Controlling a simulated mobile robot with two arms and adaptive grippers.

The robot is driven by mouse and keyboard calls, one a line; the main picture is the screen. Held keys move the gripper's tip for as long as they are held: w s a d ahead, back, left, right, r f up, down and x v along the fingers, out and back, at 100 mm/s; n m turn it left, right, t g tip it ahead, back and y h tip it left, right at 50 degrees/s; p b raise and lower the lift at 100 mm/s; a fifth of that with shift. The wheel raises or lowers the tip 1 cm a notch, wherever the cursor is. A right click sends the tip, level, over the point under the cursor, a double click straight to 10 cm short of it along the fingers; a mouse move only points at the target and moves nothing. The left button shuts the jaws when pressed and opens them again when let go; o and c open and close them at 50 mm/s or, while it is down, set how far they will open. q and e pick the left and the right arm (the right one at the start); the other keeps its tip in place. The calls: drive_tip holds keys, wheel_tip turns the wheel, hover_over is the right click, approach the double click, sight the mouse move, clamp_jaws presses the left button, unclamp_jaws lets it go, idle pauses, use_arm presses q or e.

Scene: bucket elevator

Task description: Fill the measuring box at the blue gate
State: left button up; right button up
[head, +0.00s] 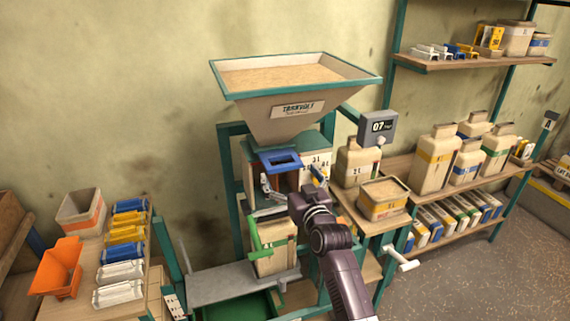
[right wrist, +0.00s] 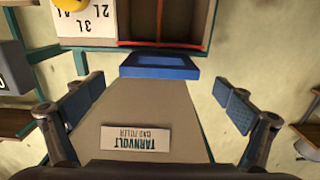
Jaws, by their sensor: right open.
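The blue gate (head: 281,160) is a blue frame-shaped handle under the grain hopper (head: 285,110). In the right wrist view the gate (right wrist: 160,66) lies ahead, between my fingers in the picture. Below the hopper is a tan box-like part with a litre-marked panel (head: 318,166). In the wrist view the panel (right wrist: 88,18) reads 3L and 2L, beside a tan compartment with a red line (right wrist: 165,20); I take this as the measuring box.
A yellow-banded tub of grain (head: 384,198) and a jug (head: 357,162) stand right of the machine. A green part (head: 262,246) sits lower down, above a grey shelf (head: 235,284). An orange scoop (head: 60,270) is on the left bench. Shelves with containers stand at right.

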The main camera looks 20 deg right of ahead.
sight(286, 169)
drive_tip(key=shift+w, duration=1.85)
drive_tip(key=c, duration=1.7)
drive_tip(key=shift+f+p, duration=0.15)
drive_tip(key=shift+p, duration=0.15)
